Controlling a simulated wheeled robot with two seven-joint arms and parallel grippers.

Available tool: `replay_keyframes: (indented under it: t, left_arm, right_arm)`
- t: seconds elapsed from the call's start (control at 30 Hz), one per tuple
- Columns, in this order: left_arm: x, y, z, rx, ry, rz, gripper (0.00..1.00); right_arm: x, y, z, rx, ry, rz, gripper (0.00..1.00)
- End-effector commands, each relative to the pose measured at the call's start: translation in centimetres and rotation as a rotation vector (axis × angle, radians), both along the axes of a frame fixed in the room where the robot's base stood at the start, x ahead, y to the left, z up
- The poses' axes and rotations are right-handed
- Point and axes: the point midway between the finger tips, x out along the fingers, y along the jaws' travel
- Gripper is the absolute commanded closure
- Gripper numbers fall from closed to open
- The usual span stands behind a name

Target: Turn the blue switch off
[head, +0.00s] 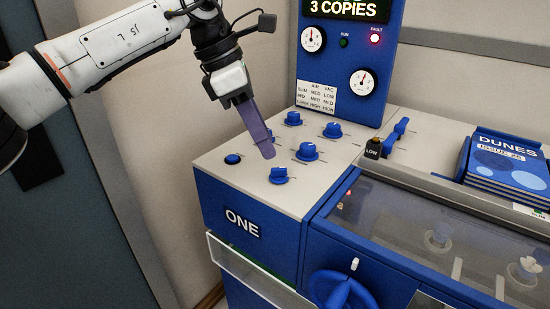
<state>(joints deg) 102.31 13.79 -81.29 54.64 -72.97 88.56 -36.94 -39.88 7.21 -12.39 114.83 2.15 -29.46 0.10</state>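Several blue controls stand on the pale top of the console marked ONE. A small round blue switch or button (233,159) sits near the left edge. Blue knobs sit at the front (279,176), the middle (307,152), the right (332,130) and the back (293,119). I cannot tell which one is the task's switch, or its on or off state. My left gripper (267,153) points down with purple fingers, its tips just above and behind the front knob. The fingers overlap in this view, so their gap is hidden. My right gripper is not in view.
A blue panel (391,98) with gauges and a red fault light rises at the back. A blue lever (398,133) and a stack of blue booklets (502,171) are to the right. A clear-covered bay (400,226) and blue handwheel (342,289) are in front.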

Motion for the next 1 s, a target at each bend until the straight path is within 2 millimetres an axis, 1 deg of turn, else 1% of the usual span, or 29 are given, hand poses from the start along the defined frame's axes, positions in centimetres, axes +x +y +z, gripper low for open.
replay_keyframes:
  t: [0.03,0.1,0.3,0.43,0.7,0.77,0.8,0.87,0.9,1.0]
  left_arm:
    - [0.0,-0.4,-1.2,0.002,0.003,-0.002,0.73]
    - [0.1,-0.9,-2.3,0.002,0.001,-0.003,0.73]
    - [0.3,-1.9,-4.7,0.0,0.002,-0.001,0.73]
    - [0.3,-2.2,-5.3,-0.001,0.001,0.0,0.73]
    - [0.3,-2.3,-5.5,-0.002,-0.001,-0.001,0.73]
    - [0.3,-2.3,-5.5,-0.002,0.0,-0.001,0.81]
    - [0.3,-2.3,-5.5,-0.002,0.0,0.0,0.88]
    - [0.3,-2.3,-5.4,-0.002,0.0,-0.001,0.98]
    - [0.3,-2.3,-5.4,-0.002,0.001,0.0,1.0]
    - [0.3,-2.3,-5.4,-0.002,0.001,0.0,1.0]
  right_arm:
    - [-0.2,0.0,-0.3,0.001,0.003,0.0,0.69]
    - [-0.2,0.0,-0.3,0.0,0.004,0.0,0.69]
    - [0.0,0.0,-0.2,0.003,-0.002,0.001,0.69]
    - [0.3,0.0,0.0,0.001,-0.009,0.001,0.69]
    - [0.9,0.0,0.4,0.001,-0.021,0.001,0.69]
    - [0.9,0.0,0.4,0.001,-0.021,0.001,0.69]
    - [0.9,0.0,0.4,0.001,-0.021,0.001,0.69]
    - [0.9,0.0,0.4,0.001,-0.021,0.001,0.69]
    - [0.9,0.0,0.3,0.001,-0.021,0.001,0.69]
    - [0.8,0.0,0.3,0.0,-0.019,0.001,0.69]
